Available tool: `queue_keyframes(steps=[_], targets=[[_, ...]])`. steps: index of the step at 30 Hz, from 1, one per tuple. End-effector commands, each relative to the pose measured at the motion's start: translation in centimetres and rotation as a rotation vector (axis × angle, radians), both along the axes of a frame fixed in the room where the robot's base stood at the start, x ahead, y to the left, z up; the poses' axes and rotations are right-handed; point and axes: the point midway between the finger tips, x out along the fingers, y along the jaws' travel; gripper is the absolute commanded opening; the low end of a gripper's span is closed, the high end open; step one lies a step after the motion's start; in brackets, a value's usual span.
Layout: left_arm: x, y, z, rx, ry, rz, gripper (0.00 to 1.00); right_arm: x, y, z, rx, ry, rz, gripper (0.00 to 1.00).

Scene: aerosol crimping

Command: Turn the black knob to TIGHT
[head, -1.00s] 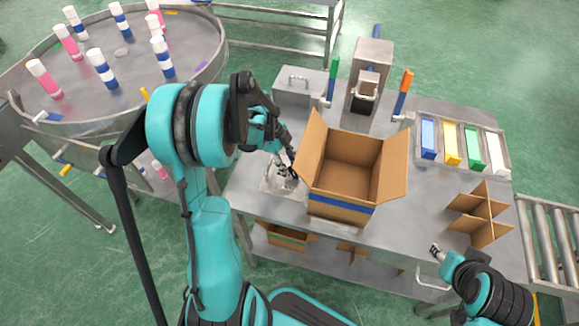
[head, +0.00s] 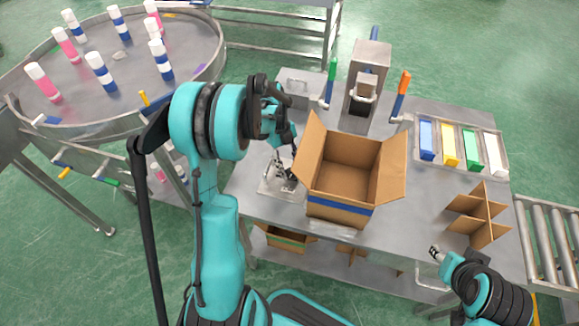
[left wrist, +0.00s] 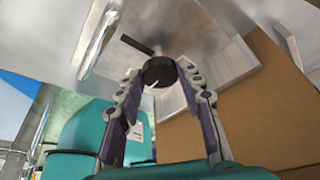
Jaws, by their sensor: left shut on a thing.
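The black knob (left wrist: 158,72) sits between the two fingertips in the left wrist view. A white pointer line shows on its face. My left gripper (left wrist: 160,80) is shut on it, one finger on each side. In the head view my left gripper (head: 283,172) is low over a small metal plate (head: 268,187) at the table's left front, and the knob cannot be made out there. No TIGHT lettering is readable. My right gripper (head: 434,251) is at the table's front right, away from the knob; its jaws are too small to read.
An open cardboard box (head: 341,212) stands just right of my left gripper. A metal handle (left wrist: 98,42) is near the knob in the left wrist view. A metal box (head: 298,84) and a crimping machine (head: 366,85) stand behind.

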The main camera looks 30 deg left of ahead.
Motion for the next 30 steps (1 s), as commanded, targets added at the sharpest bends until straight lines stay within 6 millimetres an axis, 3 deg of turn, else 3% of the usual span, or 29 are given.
queue_keyframes(steps=[11, 12, 14, 24, 30], targets=[[0.0, 0.0, 0.0, 0.0, 0.0, -0.006, 0.08, 0.0, 0.0, 0.0, 0.0, 0.0, 0.0, 0.4], [0.0, 0.0, 0.0, 0.0, 0.0, -0.006, 0.42, 0.0, 0.0, 0.0, 0.0, 0.0, 0.0, 0.4], [0.0, 0.0, 0.0, 0.0, 0.0, -0.005, 0.58, 0.0, 0.0, 0.0, 0.0, 0.0, 0.0, 0.4], [0.0, 0.0, 0.2, 0.0, 0.0, -0.004, 0.58, 0.0, 0.0, 0.0, 0.0, 0.0, 0.0, 0.4], [0.5, 1.0, 2.7, 0.0, 0.001, -0.003, 0.58, 0.0, 0.0, 0.0, 0.0, 0.0, 0.0, 0.4]])
